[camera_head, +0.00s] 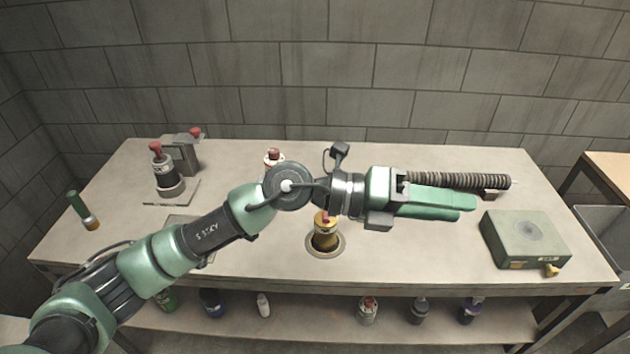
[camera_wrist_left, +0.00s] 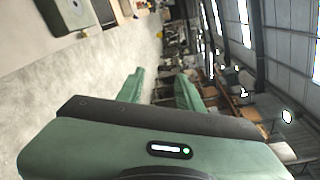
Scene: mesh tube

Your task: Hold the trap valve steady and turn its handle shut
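I cannot tell for sure which thing is the trap valve. A squat green box (camera_head: 524,239) with a round grey disc on top sits at the right of the table, with a small brass fitting (camera_head: 550,270) at its front edge. A green box also shows at the top left of the left wrist view (camera_wrist_left: 70,14). A brass cylinder with a red top (camera_head: 325,240) stands mid-table, partly behind my arm. My left gripper (camera_head: 468,207) is raised over the table, left of the green box, pointing right. Its fingers (camera_wrist_left: 160,83) are apart with nothing between them. My right gripper is out of view.
A dark ribbed tube (camera_head: 460,181) shows behind my left gripper. A red-topped device (camera_head: 167,172) stands on a plate at the left, near a green-and-brass cylinder (camera_head: 83,210). Several bottles stand on the lower shelf.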

